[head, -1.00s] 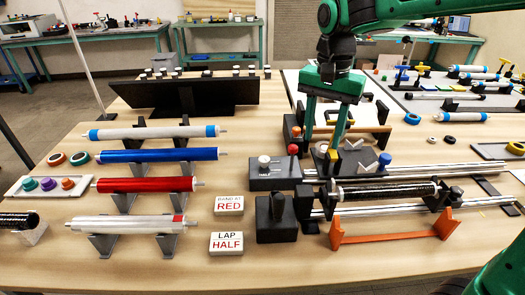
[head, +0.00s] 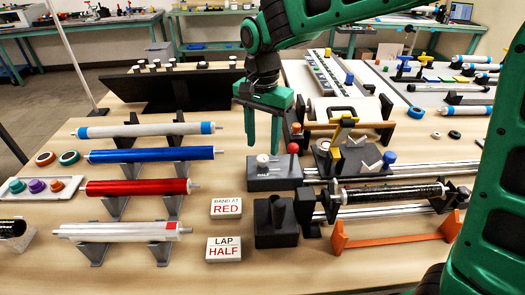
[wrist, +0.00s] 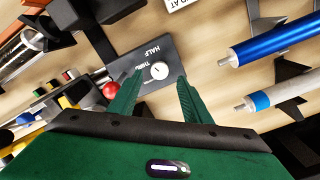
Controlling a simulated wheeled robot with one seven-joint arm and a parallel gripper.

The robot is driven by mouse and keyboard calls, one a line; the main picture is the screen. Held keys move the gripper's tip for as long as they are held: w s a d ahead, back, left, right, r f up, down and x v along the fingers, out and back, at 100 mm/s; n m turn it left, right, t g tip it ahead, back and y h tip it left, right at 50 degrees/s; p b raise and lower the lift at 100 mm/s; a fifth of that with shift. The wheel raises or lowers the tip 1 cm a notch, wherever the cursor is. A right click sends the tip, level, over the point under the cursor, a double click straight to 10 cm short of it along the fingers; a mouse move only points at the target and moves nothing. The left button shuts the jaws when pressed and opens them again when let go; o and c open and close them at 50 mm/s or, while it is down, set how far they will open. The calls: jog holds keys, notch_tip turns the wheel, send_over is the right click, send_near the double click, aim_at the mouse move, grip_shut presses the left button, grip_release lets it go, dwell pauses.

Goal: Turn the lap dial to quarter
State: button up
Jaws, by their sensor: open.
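The lap dial (head: 262,160) is a small white knob on top of a dark box (head: 270,183). In the wrist view the dial (wrist: 159,71) carries a dark pointer mark, with the words HALF and apparently THIRD beside it; I cannot read its setting surely. No quarter label is readable. My gripper (head: 262,147) points down over the box, fingers apart and empty. In the wrist view my gripper (wrist: 159,79) has one finger on each side of the dial. I see no contact with it. A sign (head: 224,249) reads LAP HALF.
A red-ball lever (head: 293,148) stands just right of the dial, close to my fingers. Another sign (head: 226,207) reads BAND AT RED. A blue roller (head: 150,154) and a red roller (head: 136,187) lie on stands to the left. A dark slanted rack (head: 180,90) is behind.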

aim_at(263, 157)
jog(key=shift+f, duration=2.1)
jog(key=c, duration=1)
jog(key=shift+c, duration=0.2)
